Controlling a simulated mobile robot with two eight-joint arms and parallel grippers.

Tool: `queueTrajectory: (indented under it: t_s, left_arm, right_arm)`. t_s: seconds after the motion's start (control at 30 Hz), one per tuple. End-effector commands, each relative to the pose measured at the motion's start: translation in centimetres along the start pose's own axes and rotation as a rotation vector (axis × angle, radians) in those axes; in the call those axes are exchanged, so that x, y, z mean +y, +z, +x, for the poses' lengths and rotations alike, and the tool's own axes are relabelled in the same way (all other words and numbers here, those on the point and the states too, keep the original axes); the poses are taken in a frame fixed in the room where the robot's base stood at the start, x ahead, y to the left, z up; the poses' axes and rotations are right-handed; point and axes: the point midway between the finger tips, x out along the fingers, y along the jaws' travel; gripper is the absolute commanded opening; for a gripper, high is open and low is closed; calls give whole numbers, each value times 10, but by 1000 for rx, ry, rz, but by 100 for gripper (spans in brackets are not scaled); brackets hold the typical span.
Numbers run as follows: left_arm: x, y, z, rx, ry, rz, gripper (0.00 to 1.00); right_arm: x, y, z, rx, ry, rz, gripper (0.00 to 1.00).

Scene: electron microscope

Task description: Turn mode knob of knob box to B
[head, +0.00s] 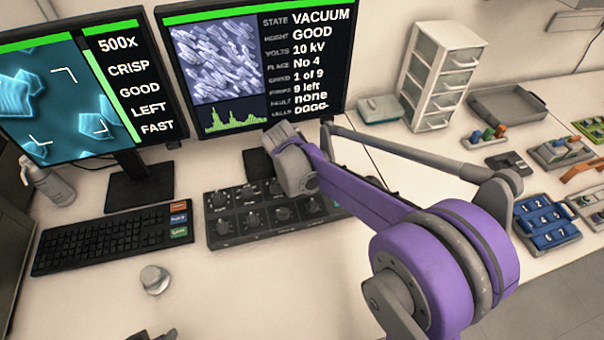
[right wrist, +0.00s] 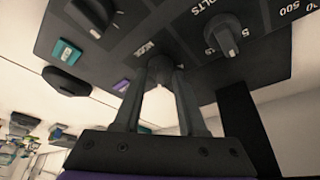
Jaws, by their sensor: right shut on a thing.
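The knob box (head: 232,228) is a dark box with rows of round knobs, on the desk below the right monitor. My right arm comes in from the right and covers its right end; the gripper itself is hidden there. In the right wrist view my right gripper (right wrist: 160,68) is upside down to the box and shut on a knob of its panel, likely the mode knob. The fingers hide most of that knob, and its pointer and letters cannot be read. A dark piece at the bottom edge of the head view may be my left gripper (head: 152,335); its fingers are unclear.
A neighbouring knob (right wrist: 222,36) stands near the fingers, by the VOLTS label. Two monitors (head: 255,65) stand behind; a drawer unit (head: 443,75) is back right.

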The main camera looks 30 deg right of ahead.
Motion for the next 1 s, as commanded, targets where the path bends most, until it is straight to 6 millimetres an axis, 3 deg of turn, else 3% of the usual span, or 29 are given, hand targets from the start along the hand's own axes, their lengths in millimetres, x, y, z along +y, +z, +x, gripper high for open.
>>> queueTrajectory:
  t_s: [0.4, 0.43, 0.57, 0.87, 1.0]
  left_arm:
    - [0, 0, 0, 0, 0, 0, 50]
    - [0, 0, 0, 0, 0, 0, 50]
    - [0, 0, 0, 0, 0, 0, 50]
    - [0, 0, 0, 0, 0, 0, 50]
    - [0, -1, -2, 1, 0, 0, 50]
  right_arm:
    - [0, 1, 0, -3, 2, 4, 0]
    - [0, 1, 0, -3, 2, 4, 46]
    - [0, 1, 0, -2, 1, 4, 69]
    - [0, 0, -1, -1, 1, 4, 70]
    - [0, 0, -13, -1, 1, 2, 70]
